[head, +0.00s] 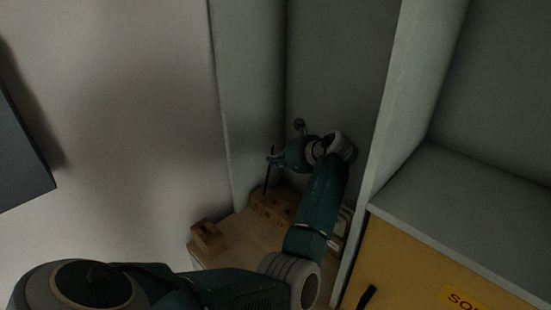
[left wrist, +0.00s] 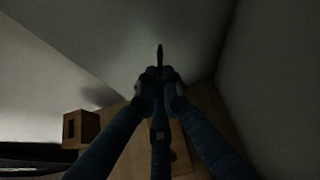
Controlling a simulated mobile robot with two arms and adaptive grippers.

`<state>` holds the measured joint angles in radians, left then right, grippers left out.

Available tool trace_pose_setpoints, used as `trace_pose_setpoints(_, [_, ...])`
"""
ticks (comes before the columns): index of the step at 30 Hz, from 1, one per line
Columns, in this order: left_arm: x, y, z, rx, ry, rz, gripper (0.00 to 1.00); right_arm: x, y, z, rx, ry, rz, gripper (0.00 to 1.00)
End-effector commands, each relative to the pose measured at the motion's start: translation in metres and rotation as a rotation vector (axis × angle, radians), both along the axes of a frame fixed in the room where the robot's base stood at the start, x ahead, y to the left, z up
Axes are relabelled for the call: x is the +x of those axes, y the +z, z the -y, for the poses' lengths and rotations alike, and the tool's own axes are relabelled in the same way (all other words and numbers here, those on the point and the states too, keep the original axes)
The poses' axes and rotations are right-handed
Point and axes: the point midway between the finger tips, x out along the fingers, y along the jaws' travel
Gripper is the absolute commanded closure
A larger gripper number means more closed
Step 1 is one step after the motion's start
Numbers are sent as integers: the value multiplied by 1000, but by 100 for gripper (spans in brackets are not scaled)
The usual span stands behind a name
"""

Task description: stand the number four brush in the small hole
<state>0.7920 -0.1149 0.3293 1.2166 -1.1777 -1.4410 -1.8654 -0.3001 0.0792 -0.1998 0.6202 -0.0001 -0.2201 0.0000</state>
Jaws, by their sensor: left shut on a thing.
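A thin dark brush (head: 267,179) stands nearly upright at the back of the wooden ledge. Its number cannot be read. My left gripper (head: 274,160) is shut on the brush near its upper part. In the left wrist view the fingers (left wrist: 160,82) close around the dark brush (left wrist: 160,56), whose end sticks out beyond them. A wooden block with dark holes (head: 272,204) lies just below and beside the brush. The brush's lower end is at the block's left part; I cannot tell whether it is in a hole. My right gripper is not seen.
A small wooden block with a dark opening (head: 207,238) sits at the ledge's left edge; it also shows in the left wrist view (left wrist: 80,129). Grey walls close in behind. A grey partition (head: 384,115) and yellow cabinet front (head: 415,265) stand at right.

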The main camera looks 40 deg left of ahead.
Motion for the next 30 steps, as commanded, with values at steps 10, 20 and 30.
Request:
trace_pose_setpoints(10, [-1,-5,0,-2,0,-3,72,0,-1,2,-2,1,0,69])
trace_pose_setpoints(20, [0,11,-1,0,2,2,72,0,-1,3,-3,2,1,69])
trace_pose_setpoints(30, [0,74,-1,0,2,1,72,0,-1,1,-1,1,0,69])
